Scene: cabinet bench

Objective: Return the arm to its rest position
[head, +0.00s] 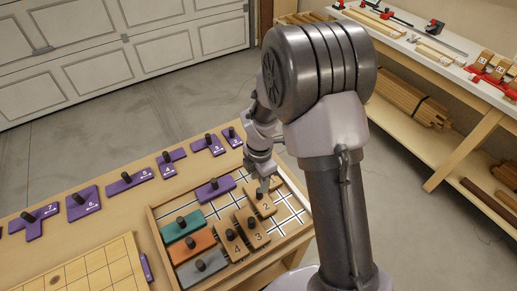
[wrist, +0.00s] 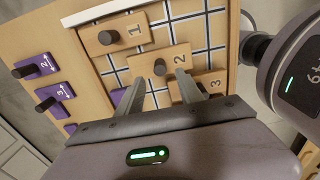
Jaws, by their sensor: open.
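My gripper (head: 264,186) hangs low over the tray on the bench, and it also shows in the wrist view (wrist: 161,82). Its two fingers are apart with nothing held between them. A wooden block marked 2 (head: 267,207) with a dark knob lies in the tray just by the fingertips. In the wrist view, the block 2 (wrist: 176,58) has its knob just beyond the fingertips, in line with the gap. My arm is stretched forward and down, and hides part of the tray's right side in the head view.
The gridded tray (head: 152,224) also holds wooden blocks 3 (head: 261,243) and 4 (head: 236,252), plus teal (head: 177,234), orange (head: 185,255), grey (head: 208,272) and purple (head: 210,195) pieces. Several purple knobbed pieces line the bench. A shelf unit (head: 452,62) stands right.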

